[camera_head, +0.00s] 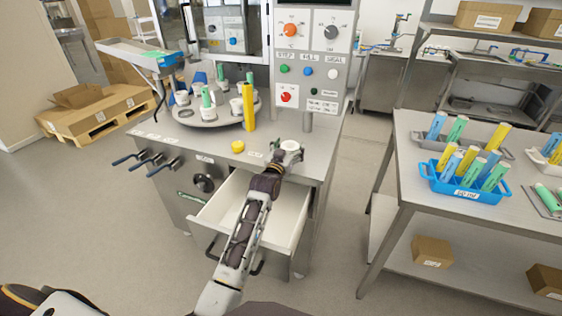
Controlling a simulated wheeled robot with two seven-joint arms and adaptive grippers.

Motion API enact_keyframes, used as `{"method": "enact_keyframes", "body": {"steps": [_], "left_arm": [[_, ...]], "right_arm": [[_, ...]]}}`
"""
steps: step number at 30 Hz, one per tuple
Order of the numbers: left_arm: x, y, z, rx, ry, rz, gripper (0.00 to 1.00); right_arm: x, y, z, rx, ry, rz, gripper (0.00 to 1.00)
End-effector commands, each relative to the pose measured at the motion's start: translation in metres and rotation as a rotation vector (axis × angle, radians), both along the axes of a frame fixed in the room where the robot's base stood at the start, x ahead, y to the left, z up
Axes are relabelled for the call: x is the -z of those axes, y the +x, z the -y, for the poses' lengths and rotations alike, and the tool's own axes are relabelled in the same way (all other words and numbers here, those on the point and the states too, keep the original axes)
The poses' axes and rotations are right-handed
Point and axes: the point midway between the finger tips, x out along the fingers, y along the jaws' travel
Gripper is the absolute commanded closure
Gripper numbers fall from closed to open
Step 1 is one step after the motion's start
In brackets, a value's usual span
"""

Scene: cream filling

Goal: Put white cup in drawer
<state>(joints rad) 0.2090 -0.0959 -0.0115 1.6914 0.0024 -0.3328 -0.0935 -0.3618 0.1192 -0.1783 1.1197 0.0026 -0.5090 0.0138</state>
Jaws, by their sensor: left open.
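A white round piece, apparently the white cup (291,146), stands near the right front edge of the machine's steel top. My left gripper (288,157) is at the cup, reaching over the open drawer. Its fingers are small and partly merge with the cup, so contact cannot be made out; the gripper is open. The white drawer (219,207) is pulled out below the top, and its visible inside looks empty. My left arm crosses in front of the drawer and hides part of it. My right gripper is not in view.
A yellow round cap (238,147) lies left of the cup. A turntable (212,120) holds white cups and tubes beside a yellow post (249,108). The control panel (308,70) rises behind. A steel table (425,170) at right carries a blue tube bin (459,191).

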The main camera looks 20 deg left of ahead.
Motion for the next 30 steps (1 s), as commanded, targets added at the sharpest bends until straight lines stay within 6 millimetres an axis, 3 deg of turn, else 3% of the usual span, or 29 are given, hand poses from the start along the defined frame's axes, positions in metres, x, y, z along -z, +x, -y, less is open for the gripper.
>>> {"method": "enact_keyframes", "body": {"steps": [10, 30], "left_arm": [[0.0, -0.027, -0.001, 0.0, 0.0, -0.001, 0.24], [0.0, -0.087, -0.003, 0.0, 0.0, -0.001, 0.24]], "right_arm": [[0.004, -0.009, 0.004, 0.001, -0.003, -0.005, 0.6], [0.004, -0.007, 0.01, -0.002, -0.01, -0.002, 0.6]]}}
